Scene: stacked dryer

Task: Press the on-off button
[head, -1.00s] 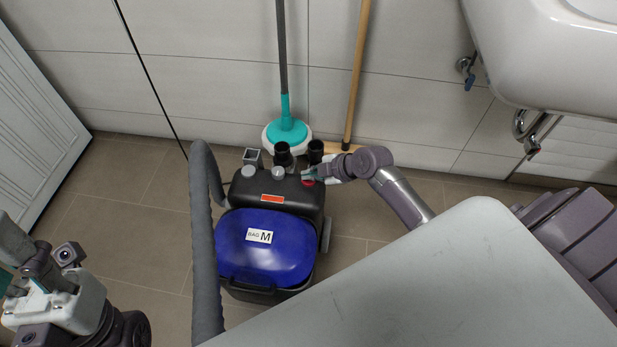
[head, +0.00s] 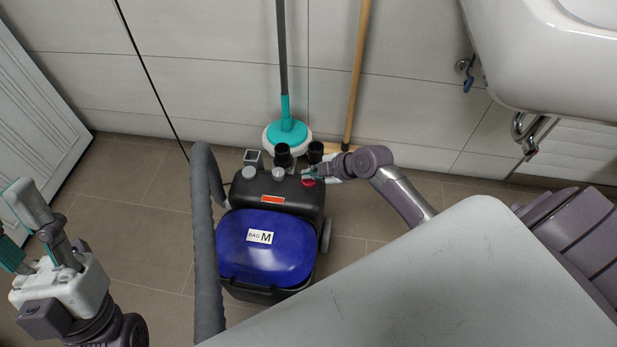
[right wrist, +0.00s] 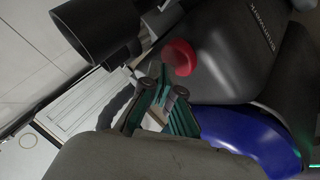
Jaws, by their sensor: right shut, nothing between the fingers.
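A round red button (head: 309,183) sits on the black top of a vacuum cleaner (head: 318,207) with a blue lid. It also shows in the right wrist view (right wrist: 181,57). My right gripper (head: 309,173) is shut and empty, with its teal fingertips right beside the button. In the right wrist view the fingertips (right wrist: 163,84) overlap the button's near edge. I cannot tell whether they touch or press it. My left gripper (head: 18,228) is open and empty at the far left, away from the vacuum.
A grey hose (head: 203,240) rises at the vacuum's left. Black and grey pipe fittings (head: 283,154) stand behind the button. A teal mop (head: 287,132) and a wooden-handled broom (head: 357,75) lean on the wall. A white sink (head: 545,60) hangs at upper right. Floor is free at left.

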